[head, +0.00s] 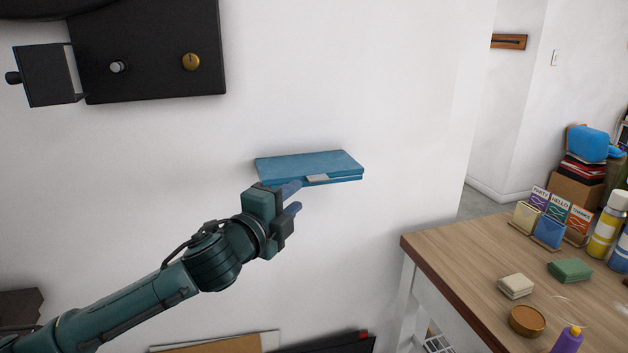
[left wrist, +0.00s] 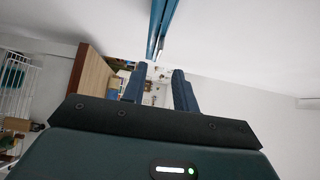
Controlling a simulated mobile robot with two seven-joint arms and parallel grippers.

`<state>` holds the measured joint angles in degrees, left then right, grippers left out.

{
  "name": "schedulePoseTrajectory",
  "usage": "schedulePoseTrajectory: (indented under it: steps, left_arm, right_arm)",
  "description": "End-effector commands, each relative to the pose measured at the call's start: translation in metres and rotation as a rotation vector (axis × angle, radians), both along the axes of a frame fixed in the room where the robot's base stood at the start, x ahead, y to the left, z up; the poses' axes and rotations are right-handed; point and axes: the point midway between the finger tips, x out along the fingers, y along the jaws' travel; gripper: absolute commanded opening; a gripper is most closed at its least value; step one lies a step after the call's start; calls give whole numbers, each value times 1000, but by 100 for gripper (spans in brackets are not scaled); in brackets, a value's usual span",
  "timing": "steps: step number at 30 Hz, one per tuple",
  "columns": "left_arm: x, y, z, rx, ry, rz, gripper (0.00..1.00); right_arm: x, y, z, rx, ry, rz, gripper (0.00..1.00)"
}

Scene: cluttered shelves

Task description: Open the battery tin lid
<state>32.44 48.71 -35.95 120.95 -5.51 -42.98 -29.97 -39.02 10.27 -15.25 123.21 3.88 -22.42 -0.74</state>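The battery tin appears as a flat blue tin (head: 308,165) against the white wall, with its lid lying down and a pale latch tab (head: 317,178) at its front edge. In the left wrist view the tin (left wrist: 163,22) is seen edge-on at the top. My left gripper (head: 297,197) is just below and in front of the latch, with its two blue fingers apart and nothing between them. In the left wrist view the gripper (left wrist: 158,75) is also open. I cannot tell whether a fingertip touches the tin. My right gripper is not in view.
A wooden table (head: 465,262) at the right holds cards, a green sponge-like block (head: 570,269), a cream block (head: 516,286), a round tin (head: 527,320) and bottles. A black wall panel (head: 150,50) with knobs is at upper left. Flat boards lean below. The wall around the tin is clear.

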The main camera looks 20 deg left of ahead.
Motion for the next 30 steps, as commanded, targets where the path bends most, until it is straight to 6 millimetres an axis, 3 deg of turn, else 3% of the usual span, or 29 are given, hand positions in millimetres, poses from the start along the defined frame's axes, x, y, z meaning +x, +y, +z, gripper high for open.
schedulePoseTrajectory:
  steps: [6, 12, 24, 30]
  left_arm:
    - [45, -9, 2, -3, 0, 1, 29]
    - [69, -14, 0, -2, 0, -1, 29]
    - [77, -15, 0, -2, 0, -1, 29]
    - [77, -15, 0, -2, 0, -1, 14]
  right_arm:
    - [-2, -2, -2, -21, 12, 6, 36]
    - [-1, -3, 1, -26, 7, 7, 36]
    - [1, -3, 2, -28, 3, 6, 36]
    - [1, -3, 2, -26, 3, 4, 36]
